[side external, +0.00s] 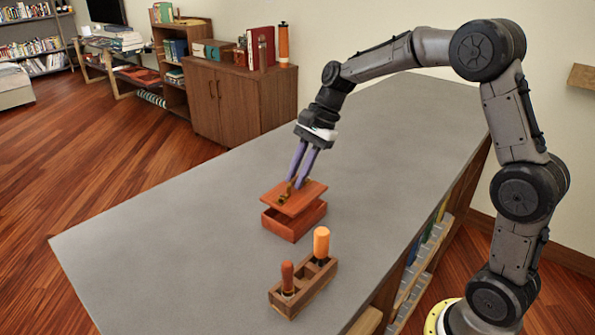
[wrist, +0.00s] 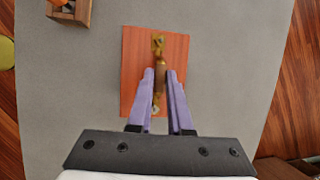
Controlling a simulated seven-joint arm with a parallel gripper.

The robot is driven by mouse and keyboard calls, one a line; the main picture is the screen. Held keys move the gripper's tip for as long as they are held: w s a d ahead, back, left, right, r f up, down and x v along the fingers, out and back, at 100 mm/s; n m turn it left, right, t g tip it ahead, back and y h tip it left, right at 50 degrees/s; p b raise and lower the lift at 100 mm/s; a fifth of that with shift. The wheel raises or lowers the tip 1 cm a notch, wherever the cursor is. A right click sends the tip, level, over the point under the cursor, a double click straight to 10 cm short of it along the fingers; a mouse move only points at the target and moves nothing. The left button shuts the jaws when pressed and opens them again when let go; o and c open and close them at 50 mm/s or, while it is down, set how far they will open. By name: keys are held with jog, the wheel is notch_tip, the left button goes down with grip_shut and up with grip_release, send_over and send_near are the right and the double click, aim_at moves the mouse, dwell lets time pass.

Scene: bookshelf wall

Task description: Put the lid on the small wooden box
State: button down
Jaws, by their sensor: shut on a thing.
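The small wooden box (side external: 293,223) stands on the grey table, reddish brown. The wooden lid (side external: 296,197), a flat reddish board with a brass-and-wood handle, is just above the box, slightly tilted and offset from it. My gripper (side external: 296,184) is shut on the lid's handle. In the wrist view the lid (wrist: 135,75) is seen from above, with its handle (wrist: 158,65) running between the purple fingers of my gripper (wrist: 160,78). The lid hides the box there. I cannot tell whether the lid touches the box's rim.
A wooden holder (side external: 318,283) with two orange-handled tools stands on the table in front of the box; part of it shows in the wrist view (wrist: 72,14). The grey table (side external: 170,240) is clear to the left and behind.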

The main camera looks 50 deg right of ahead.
jog(key=shift+f, duration=1.25)
jog(key=shift+f, duration=0.3)
jog(key=shift+f, duration=0.1)
jog(key=shift+c, duration=1.8)
grip_release()
jog(key=shift+r, duration=3.5)
jog(key=shift+a, duration=0.1)
